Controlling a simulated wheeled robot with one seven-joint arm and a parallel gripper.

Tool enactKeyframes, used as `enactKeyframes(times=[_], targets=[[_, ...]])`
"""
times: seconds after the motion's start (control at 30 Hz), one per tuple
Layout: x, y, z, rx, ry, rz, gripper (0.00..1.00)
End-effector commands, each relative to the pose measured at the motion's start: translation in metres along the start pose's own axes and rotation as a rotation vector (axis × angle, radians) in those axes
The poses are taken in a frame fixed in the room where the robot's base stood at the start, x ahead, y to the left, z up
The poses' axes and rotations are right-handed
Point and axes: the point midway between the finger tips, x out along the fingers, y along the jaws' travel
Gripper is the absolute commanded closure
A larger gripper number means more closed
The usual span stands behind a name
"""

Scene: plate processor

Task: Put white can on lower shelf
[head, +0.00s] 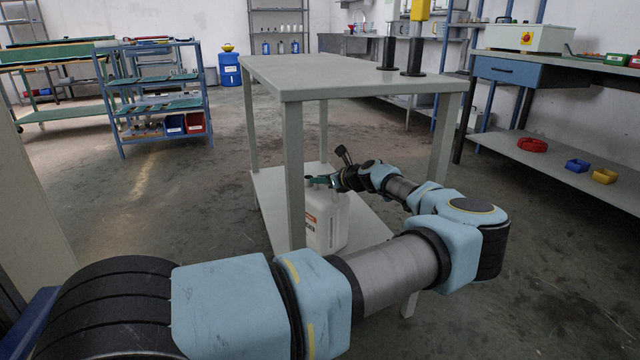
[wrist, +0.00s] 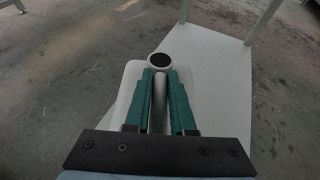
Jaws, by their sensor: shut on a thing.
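The white can (head: 328,222) is an upright canister with a label on its front. It is at the lower shelf (head: 270,196) of the grey table (head: 330,72), behind a front leg in the head view. My gripper (head: 322,181) is at its top, under the tabletop. The pale shelf (wrist: 218,75) lies below and to the right. I cannot tell whether the can's base touches the shelf.
The tabletop is above my gripper, and its legs (head: 293,175) stand close to my arm. A blue rack (head: 160,105) stands at the left. A workbench (head: 560,160) with coloured bins stands at the right. The shelf around the can is clear.

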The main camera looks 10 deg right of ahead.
Motion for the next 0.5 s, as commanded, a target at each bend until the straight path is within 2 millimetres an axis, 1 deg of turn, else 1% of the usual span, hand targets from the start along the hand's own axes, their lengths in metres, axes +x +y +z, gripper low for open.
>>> enactKeyframes(times=[0.33,0.37,0.5], targets=[[0.0007,-0.0001,-0.0014,-0.001,-0.001,0.0,1.0],[0.0011,0.0001,-0.0026,0.0,0.0,0.0,0.77],[0.001,0.0001,-0.0025,0.0,0.0,0.0,0.61]])
